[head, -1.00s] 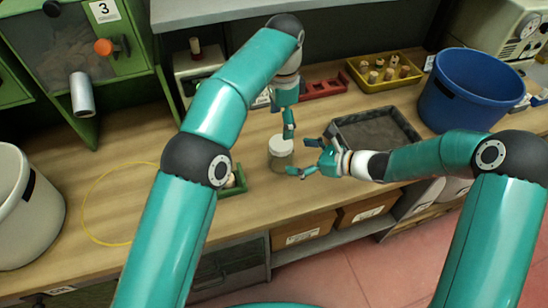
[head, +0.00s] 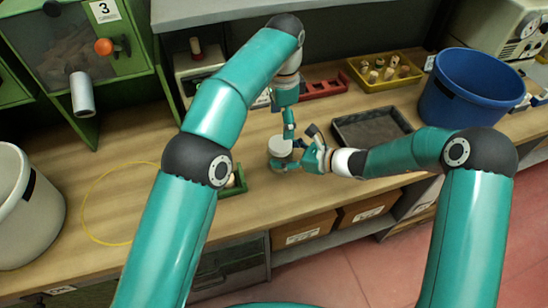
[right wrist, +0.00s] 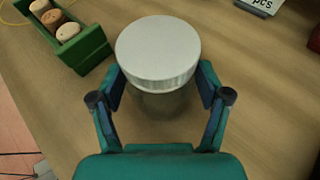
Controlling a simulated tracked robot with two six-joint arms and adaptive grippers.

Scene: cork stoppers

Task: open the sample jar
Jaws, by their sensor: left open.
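The sample jar (head: 279,164) stands upright on the wooden bench, with a round white lid (head: 280,146) on it. In the right wrist view the lid (right wrist: 158,50) is seen from above and hides most of the clear body. My right gripper (head: 299,158) reaches in from the right, low at the jar. In the right wrist view its two fingers (right wrist: 162,85) stand apart on either side of the jar, just under the lid's level; firm contact is not visible. My left gripper (head: 289,130) points down, open and empty, just behind and above the lid.
A small green tray (right wrist: 88,48) with corks sits left of the jar. A dark tray (head: 372,128), a yellow bin (head: 385,80) of corks, a red rack (head: 324,84) and a blue bucket (head: 472,90) stand right and behind. Bench is clear around the yellow ring (head: 84,205).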

